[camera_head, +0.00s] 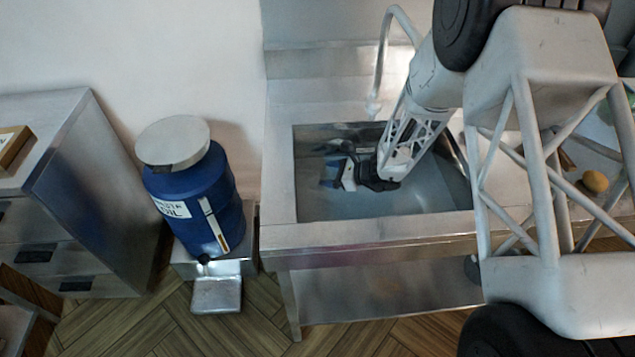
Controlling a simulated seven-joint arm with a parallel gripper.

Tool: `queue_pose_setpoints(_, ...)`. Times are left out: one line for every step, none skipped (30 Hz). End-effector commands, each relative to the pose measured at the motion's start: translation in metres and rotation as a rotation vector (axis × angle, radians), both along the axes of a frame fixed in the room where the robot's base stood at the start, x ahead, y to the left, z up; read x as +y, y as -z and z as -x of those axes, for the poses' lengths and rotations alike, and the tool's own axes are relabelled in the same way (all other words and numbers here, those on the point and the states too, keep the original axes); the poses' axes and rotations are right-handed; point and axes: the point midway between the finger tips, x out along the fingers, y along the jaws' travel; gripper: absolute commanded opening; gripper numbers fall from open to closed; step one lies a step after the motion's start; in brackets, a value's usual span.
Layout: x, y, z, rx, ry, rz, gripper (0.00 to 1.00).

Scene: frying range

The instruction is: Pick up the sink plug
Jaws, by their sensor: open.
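My gripper (331,172) is inside the basin of the steel sink (435,203), reaching down and to the left from my arm. Its jaws are open, and dark blue shows at the fingertips. I cannot make out the sink plug; my gripper and arm hide part of the basin. I cannot tell whether anything lies between the fingers.
A curved tap (384,50) stands at the back of the sink. A blue oil drum (195,200) with a grey lid stands on a low stand to the left. A steel drawer cabinet (85,175) is at far left. A yellow round item (595,181) lies at the right.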

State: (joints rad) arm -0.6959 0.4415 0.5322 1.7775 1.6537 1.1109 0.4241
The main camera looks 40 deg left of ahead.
Motion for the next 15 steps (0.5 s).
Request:
queue_pose_setpoints(0.0035, 0.0015, 0.002, 0.0, -0.001, 0.0, 0.74)
queue_pose_setpoints(0.0049, 0.002, 0.0026, 0.0, -0.001, 0.0, 0.74)
queue_pose_setpoints(0.0062, 0.0024, 0.0031, 0.0, -0.001, 0.0, 0.74)
queue_pose_setpoints(0.0067, 0.0026, 0.0033, 0.0, -0.001, 0.0, 0.74)
queue_pose_setpoints(0.007, 0.0027, 0.0033, 0.0, -0.001, 0.0, 0.74)
queue_pose_setpoints(0.007, 0.0027, 0.0033, -0.001, 0.0, 0.0, 0.74)
queue_pose_setpoints(0.007, 0.0026, 0.0032, -0.001, 0.0, 0.0, 0.74)
queue_pose_setpoints(0.0069, 0.0026, 0.0031, -0.001, 0.0, 0.0, 0.74)
queue_pose_setpoints(0.0069, 0.0026, 0.0031, -0.001, 0.0, 0.0, 0.74)
queue_pose_setpoints(0.0069, 0.0026, 0.0032, -0.001, 0.0, 0.0, 0.74)
queue_pose_setpoints(0.0068, 0.0026, 0.0031, -0.001, 0.0, 0.0, 0.74)
queue_pose_setpoints(0.0069, 0.0026, 0.0032, -0.001, 0.0, 0.0, 0.74)
queue_pose_setpoints(0.0071, 0.0027, 0.0033, -0.001, 0.0, 0.0, 0.74)
queue_pose_setpoints(0.0075, 0.003, 0.0035, -0.001, 0.0, 0.0, 0.74)
queue_pose_setpoints(0.0085, 0.0035, 0.0039, -0.001, -0.001, 0.001, 0.74)
